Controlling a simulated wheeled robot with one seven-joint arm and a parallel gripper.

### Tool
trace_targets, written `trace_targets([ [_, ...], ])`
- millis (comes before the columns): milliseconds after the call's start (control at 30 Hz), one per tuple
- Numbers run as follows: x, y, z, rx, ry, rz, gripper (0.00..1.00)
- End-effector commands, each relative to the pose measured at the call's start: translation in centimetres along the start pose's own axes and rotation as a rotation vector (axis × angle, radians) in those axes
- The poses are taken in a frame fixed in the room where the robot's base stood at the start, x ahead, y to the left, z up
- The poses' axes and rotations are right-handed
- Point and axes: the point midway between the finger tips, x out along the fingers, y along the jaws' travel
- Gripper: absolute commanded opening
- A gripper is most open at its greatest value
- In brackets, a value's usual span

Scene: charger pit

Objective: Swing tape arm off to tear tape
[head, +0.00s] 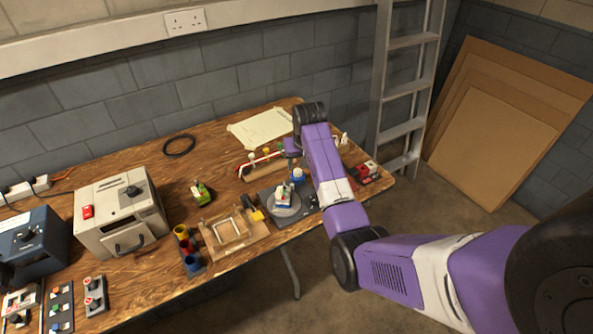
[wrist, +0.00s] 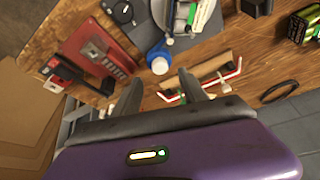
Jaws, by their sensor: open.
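A grey turntable (head: 284,205) stands near the front edge of the bench, with a small white, green and red item (head: 283,196) on it. A dark piece with a yellow block (head: 257,215) sits at its left; I cannot tell whether this is the tape arm. In the wrist view the turntable is cut off at the top edge (wrist: 178,22). My gripper (wrist: 160,84) is open, its two dark fingers apart with nothing held between them.
A wooden rack with a red bar (wrist: 210,72) lies right of the fingers. A red device (wrist: 97,48) lies left. A wooden frame (head: 233,232), coloured cups (head: 186,247) and a beige box (head: 121,212) stand further left on the bench. Paper (head: 260,127) lies behind.

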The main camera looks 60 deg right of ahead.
Motion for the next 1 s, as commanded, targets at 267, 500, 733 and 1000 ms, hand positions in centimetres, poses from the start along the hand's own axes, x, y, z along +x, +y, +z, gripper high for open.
trace_targets([
  [267, 4.1, 0.1, 0.1, 0.001, -0.002, 0.0, 0.5],
  [500, 6.3, 0.0, -0.1, 0.001, 0.003, -0.001, 0.5],
  [733, 6.8, 0.0, 0.0, 0.001, 0.004, -0.001, 0.5],
  [1000, 6.8, 0.0, 0.0, 0.001, 0.004, 0.0, 0.27],
])
